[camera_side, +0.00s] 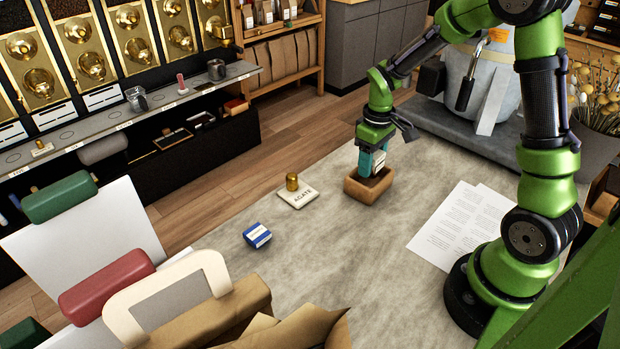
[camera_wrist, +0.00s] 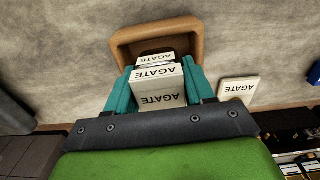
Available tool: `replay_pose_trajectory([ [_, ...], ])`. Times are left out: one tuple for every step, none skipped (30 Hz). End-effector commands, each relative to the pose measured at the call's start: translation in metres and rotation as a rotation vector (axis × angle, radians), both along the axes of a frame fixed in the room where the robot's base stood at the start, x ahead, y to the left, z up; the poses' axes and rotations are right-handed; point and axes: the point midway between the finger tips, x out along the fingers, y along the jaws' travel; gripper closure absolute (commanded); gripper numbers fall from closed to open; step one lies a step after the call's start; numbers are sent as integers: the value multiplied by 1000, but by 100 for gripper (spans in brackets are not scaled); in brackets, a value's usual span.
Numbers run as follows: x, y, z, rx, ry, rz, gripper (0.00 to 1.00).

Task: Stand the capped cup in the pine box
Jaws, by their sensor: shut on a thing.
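My gripper (camera_side: 371,164) points down at the brown wooden box (camera_side: 364,191), which I take for the pine box. Its teal fingers are shut on a pale, block-like thing (camera_side: 378,158), which I take for the capped cup. In the wrist view, this held thing (camera_wrist: 160,98) has white faces lettered AGATE and sits between the fingers (camera_wrist: 160,84). The box's rim (camera_wrist: 153,30) shows beyond it. The held thing's lower end is at or inside the box opening. I cannot tell whether it touches the floor of the box.
A white AGATE plate (camera_side: 300,199) with a brass piece (camera_side: 292,181) on it lies left of the box. A small blue-and-white block (camera_side: 257,235) lies nearer. Paper sheets (camera_side: 463,222) lie to the right. A paper bag (camera_side: 290,330) stands at the front edge. The mid-table is clear.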

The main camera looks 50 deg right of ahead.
Motion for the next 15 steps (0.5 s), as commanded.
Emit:
replay_pose_trajectory([
  [0,0,-1,0,0,0,95],
  [0,0,-1,0,0,0,95],
  [0,0,-2,0,1,0,95],
  [0,0,-3,0,1,0,95],
  [0,0,-3,1,1,0,95],
  [0,0,-4,1,1,-1,95],
  [0,0,-4,1,1,-1,95],
  [0,0,-5,1,1,-1,95],
  [0,0,-5,1,2,-1,95],
  [0,0,-6,1,2,-1,95],
  [0,0,-6,1,2,-1,95],
  [0,0,-7,1,2,-1,95],
  [0,0,-7,1,2,-1,95],
  [0,0,-8,1,2,0,95],
  [0,0,-8,0,1,0,95],
])
